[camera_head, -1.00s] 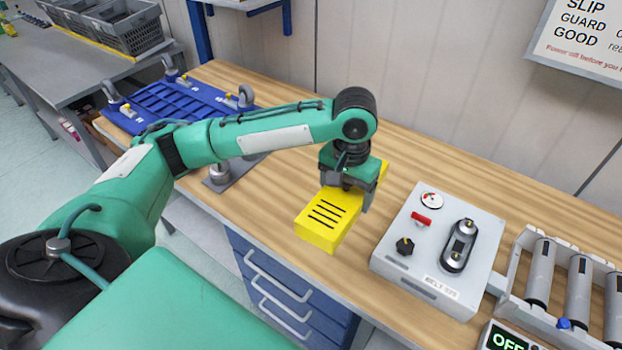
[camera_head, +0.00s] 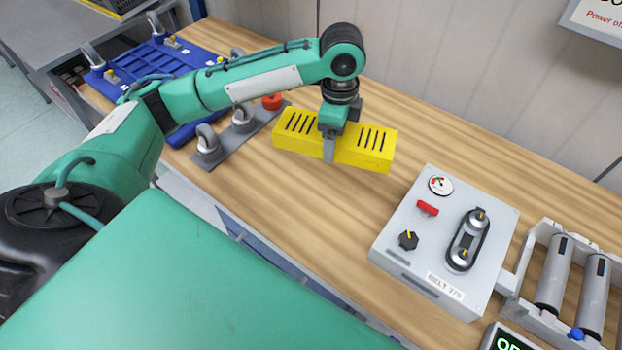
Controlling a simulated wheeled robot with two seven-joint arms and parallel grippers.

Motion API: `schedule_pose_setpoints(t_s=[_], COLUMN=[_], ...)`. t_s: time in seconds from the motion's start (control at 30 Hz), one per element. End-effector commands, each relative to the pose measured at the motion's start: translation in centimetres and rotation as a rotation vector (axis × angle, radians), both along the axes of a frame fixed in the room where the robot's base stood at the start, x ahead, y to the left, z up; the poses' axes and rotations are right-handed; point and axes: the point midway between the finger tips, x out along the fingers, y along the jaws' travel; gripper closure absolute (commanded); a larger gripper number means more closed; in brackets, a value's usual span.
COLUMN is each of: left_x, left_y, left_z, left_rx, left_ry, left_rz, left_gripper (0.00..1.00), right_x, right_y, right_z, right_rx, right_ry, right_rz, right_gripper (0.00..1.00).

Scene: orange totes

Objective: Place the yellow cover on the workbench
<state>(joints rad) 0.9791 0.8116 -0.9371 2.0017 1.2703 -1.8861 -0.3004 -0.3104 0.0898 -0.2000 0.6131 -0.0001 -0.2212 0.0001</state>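The yellow cover (camera_head: 375,148) is a long box with two groups of dark slots. It is in the middle of the head view, over the wooden workbench (camera_head: 480,175). My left gripper (camera_head: 330,150) is shut on the middle of the cover, one finger showing down its front face. The cover lies across the picture. I cannot tell whether its underside touches the bench or hangs just above it. My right gripper is not in view.
A grey belt unit (camera_head: 410,262) with a red switch, knob and gauge stands right of the cover, beside rollers (camera_head: 555,275). A grey plate with padlocks (camera_head: 207,150) and a blue board (camera_head: 150,65) lie left. Bench between cover and belt unit is clear.

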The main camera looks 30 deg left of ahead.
Motion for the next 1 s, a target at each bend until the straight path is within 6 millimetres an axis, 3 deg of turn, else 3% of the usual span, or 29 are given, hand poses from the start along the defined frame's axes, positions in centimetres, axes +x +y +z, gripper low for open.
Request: schedule_pose_setpoints(t_s=[0.2, 0.47, 0.8, 1.0], left_x=[0.4, 0.7, 1.2, 1.4], left_y=[0.9, 1.9, 3.3, 3.9], left_z=[-0.2, -0.4, -0.6, -0.7], left_rx=[-0.001, -0.001, -0.001, -0.001], left_ry=[-0.001, -0.001, 0.0, 0.0], left_rz=[-0.397, -0.877, -1.496, -1.769], left_gripper=[0.54, 0.54, 0.54, 0.54], right_x=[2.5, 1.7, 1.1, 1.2], right_y=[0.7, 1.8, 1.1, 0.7], right_z=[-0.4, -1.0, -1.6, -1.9], right_rx=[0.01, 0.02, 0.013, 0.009], right_ry=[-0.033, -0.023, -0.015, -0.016], right_rz=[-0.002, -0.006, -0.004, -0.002], right_gripper=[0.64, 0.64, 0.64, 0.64])
